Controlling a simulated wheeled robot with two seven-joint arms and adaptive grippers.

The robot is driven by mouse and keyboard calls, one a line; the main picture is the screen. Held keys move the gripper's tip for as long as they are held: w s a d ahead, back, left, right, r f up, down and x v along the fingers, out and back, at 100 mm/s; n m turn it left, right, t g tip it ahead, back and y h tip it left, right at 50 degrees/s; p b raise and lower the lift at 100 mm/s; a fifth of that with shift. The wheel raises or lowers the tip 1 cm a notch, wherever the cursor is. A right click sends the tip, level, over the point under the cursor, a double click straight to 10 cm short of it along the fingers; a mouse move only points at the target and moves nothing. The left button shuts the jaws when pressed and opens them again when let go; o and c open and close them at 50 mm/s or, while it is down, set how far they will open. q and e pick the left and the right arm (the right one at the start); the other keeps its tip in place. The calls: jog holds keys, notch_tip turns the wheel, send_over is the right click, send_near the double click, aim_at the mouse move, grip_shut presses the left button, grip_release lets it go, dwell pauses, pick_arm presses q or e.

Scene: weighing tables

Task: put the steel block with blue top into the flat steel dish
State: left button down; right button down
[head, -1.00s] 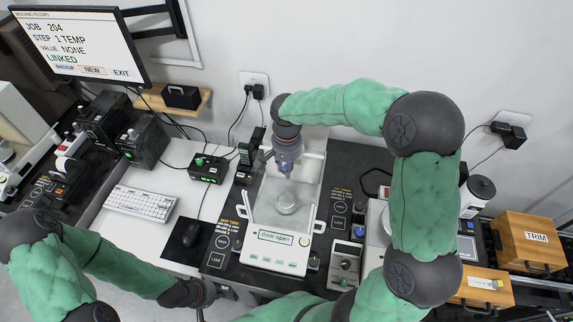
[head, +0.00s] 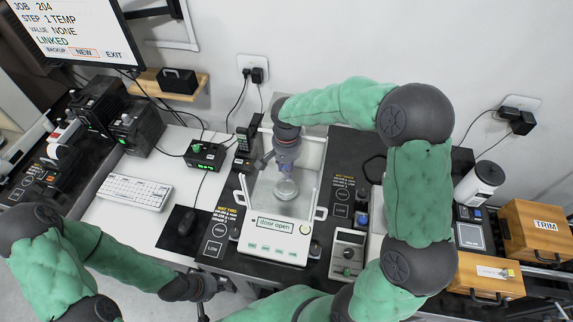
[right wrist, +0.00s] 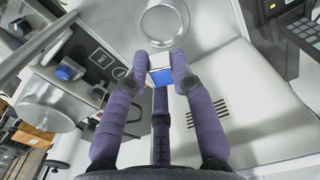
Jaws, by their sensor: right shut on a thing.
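The steel block with a blue top (right wrist: 160,76) is between the fingertips of my right gripper (right wrist: 160,66), which is shut on it. The flat steel dish (right wrist: 165,22) is a round shallow dish just beyond the block in the right wrist view. It sits inside the open weighing chamber in the head view (head: 286,191). My right gripper (head: 284,170) is right above and behind the dish there; the block is hard to make out in that view. My left gripper (head: 207,288) is low at the left, away from the scale; its fingers are not clear.
The scale (head: 272,241) reads "door open" and has clear walls around the dish. Another blue-topped item (right wrist: 66,72) stands beside it. A keyboard (head: 135,191) and mouse (head: 187,221) lie left. Wooden boxes (head: 535,230) stand at the far right.

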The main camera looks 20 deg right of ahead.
jog(key=shift+f+b, duration=2.6)
jog(key=shift+f, duration=1.65)
jog(key=shift+f+b, duration=0.15)
jog(key=shift+b, duration=0.15)
jog(key=c, duration=1)
grip_release()
jog(key=shift+o, duration=0.2)
